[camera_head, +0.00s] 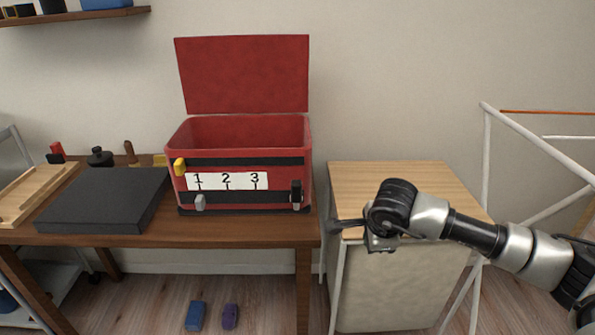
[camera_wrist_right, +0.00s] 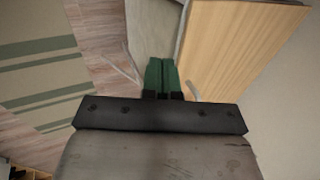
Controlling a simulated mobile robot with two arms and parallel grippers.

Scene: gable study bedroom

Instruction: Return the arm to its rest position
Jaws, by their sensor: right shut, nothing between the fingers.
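My right arm comes in from the right in the head view. Its gripper (camera_head: 345,224) is over the front left part of the small wooden-topped cabinet (camera_head: 400,176), pointing left toward the desk. In the right wrist view the green fingertips (camera_wrist_right: 161,76) are together with nothing between them. The cabinet top also shows in the right wrist view (camera_wrist_right: 235,45), to the right of the fingers. My left gripper is in neither view.
A red box (camera_head: 242,60) with its lid up and a panel numbered 1 2 3 stands on the desk (camera_head: 270,231). A dark flat slab (camera_head: 105,200) and a wooden tray (camera_head: 30,195) lie left of it. A white metal frame (camera_head: 545,150) stands at right. Blue (camera_head: 196,316) and purple (camera_head: 231,316) objects lie on the floor.

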